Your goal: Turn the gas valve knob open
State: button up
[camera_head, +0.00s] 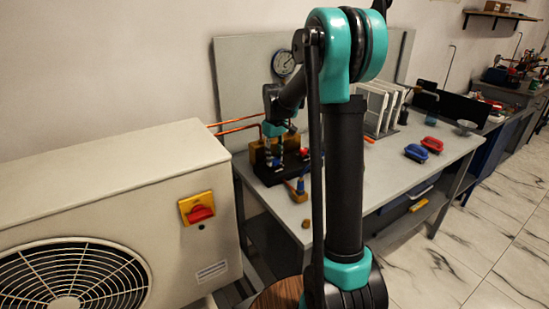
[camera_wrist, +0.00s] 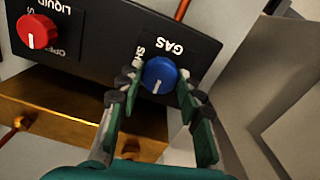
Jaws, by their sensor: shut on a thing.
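The blue gas knob (camera_wrist: 159,75) sits on the black valve block beside a "GAS" label in the wrist view. Its white pointer line faces the bottom of that view, and lettering beside it is partly covered by a finger. My gripper (camera_wrist: 157,88) is shut on the knob, with one green-and-black finger on each side. In the head view my arm reaches down to the black valve block (camera_head: 268,173) on the bench; the gas knob cannot be made out there.
A red liquid knob (camera_wrist: 38,32) is left of the gas knob. A brass block (camera_wrist: 62,120) lies below the panel. The bench (camera_head: 400,150) holds a round gauge (camera_head: 283,63), copper pipes and a blue tool (camera_head: 416,152). A beige outdoor unit (camera_head: 110,190) stands at left.

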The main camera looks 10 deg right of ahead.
aim_at(275, 159)
jog(key=o, duration=1.1)
jog(key=shift+o, duration=0.2)
jog(key=shift+r, duration=0.1)
notch_tip(275, 159, up, 12)
jog(key=shift+s, duration=0.1)
